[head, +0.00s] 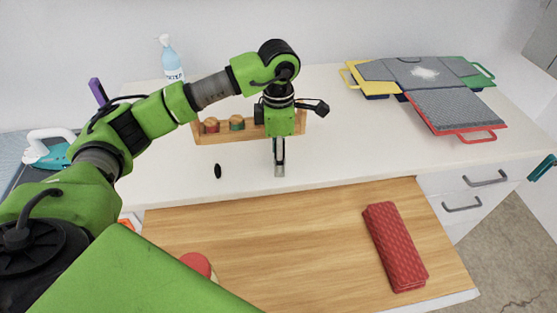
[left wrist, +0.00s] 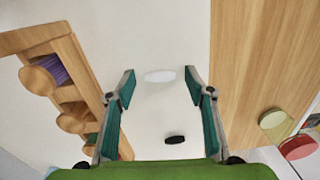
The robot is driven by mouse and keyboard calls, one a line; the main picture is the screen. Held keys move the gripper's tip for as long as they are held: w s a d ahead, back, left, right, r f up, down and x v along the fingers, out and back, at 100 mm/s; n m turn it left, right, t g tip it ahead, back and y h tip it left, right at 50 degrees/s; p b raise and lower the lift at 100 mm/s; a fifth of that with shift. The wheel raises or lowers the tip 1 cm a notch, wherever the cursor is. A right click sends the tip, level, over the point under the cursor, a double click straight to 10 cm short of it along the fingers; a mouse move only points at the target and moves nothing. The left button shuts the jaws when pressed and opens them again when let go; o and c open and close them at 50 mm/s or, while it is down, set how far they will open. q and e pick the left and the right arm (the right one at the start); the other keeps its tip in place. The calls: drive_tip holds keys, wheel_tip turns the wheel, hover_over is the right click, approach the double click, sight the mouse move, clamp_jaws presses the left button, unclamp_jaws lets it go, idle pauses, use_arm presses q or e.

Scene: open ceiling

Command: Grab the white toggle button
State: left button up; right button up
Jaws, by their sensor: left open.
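The white toggle button (left wrist: 160,76) is a small pale oval lying on the white counter. In the left wrist view it sits between the tips of my left gripper (left wrist: 160,88), with a gap on both sides. My left gripper also shows in the head view (head: 279,172), pointing down over the counter near the wooden board's back edge. It is open and empty. I cannot make out the white button in the head view, where it is pale on pale or hidden by the gripper. My right gripper is not in view.
A black oval piece (head: 218,171) lies left of the gripper. A wooden rack (head: 258,134) with jars stands behind. A red folded cloth (head: 395,246) lies on the wooden board (head: 300,235). A spray bottle (head: 171,60) and coloured trays (head: 455,112) stand farther back.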

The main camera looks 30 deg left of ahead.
use_arm(q)
drive_tip(key=c, duration=0.8)
drive_tip(key=shift+r, duration=0.1)
drive_tip(key=shift+c, duration=0.2)
